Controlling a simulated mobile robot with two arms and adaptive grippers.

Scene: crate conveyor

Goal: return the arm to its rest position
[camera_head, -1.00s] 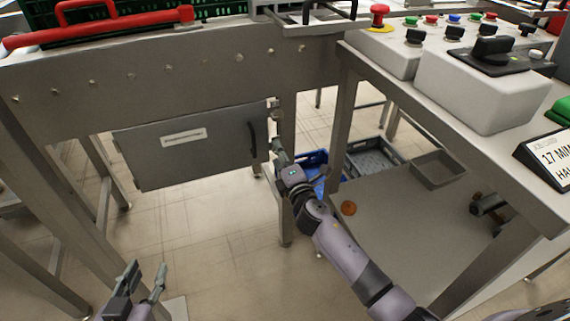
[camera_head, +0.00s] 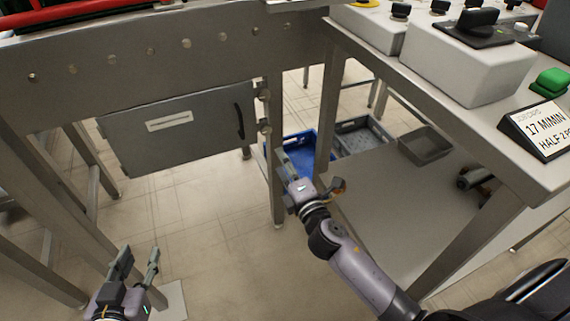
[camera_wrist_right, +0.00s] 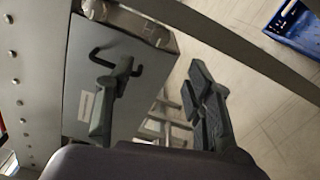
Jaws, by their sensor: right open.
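My right arm reaches in from the lower right in the head view. Its gripper (camera_head: 308,172) is in front of the leg between the conveyor and the desk, near the blue crate. In the right wrist view the right gripper (camera_wrist_right: 160,92) is open with nothing between its fingers. The grey cabinet door (camera_head: 180,128) with a black handle (camera_head: 240,120) appears behind the fingers; it also shows in the right wrist view (camera_wrist_right: 130,65). My left gripper (camera_head: 138,264) is at the lower left of the head view, fingers apart and empty, over the floor.
A blue crate (camera_head: 270,157) and a grey crate (camera_head: 352,143) stand under the desk, with a grey bin (camera_head: 425,150) on its lower shelf (camera_head: 400,205). A steel leg (camera_head: 275,190) stands close to my right gripper. A control desk (camera_head: 440,125) overhangs at right. Floor at lower centre is clear.

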